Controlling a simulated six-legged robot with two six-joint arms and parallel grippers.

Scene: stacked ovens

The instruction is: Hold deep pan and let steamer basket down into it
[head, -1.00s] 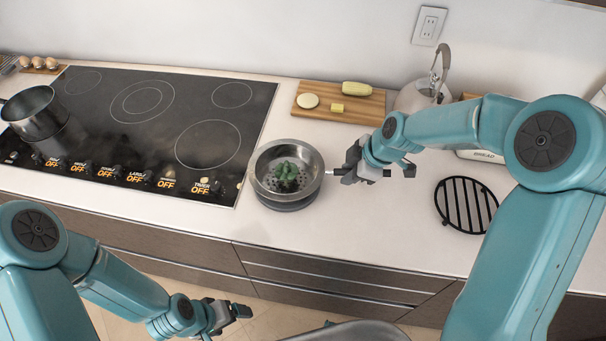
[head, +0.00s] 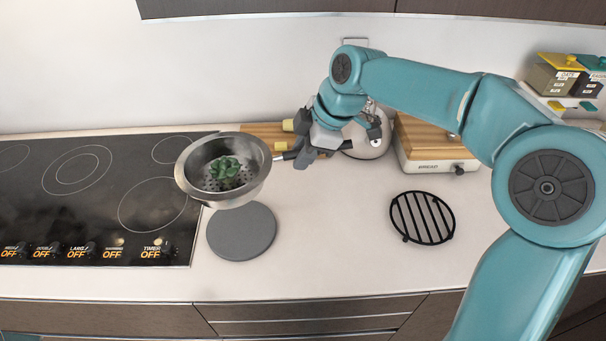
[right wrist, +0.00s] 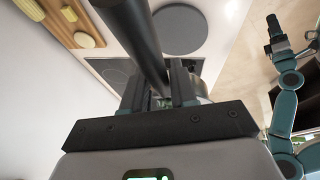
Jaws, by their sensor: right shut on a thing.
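The steamer basket (head: 205,190) is a round metal bowl with a perforated bottom and green vegetable pieces (head: 225,172) inside. It hangs tilted above the counter, near the hob's right edge. My right gripper (head: 298,156) is shut on its dark handle, to the right of the bowl. In the right wrist view the dark handle (right wrist: 138,40) runs between the fingers, and the bowl is mostly hidden. My left gripper (right wrist: 290,45) shows small at the right of that view, away from the basket; its jaws are unclear. The deep pan is out of view.
A grey round mat (head: 241,232) lies bare below the basket. The black hob (head: 90,210) is at left. A black trivet (head: 422,217), bread box (head: 435,150), kettle (head: 368,140) and cutting board (head: 262,130) lie right and behind. The front-middle counter is clear.

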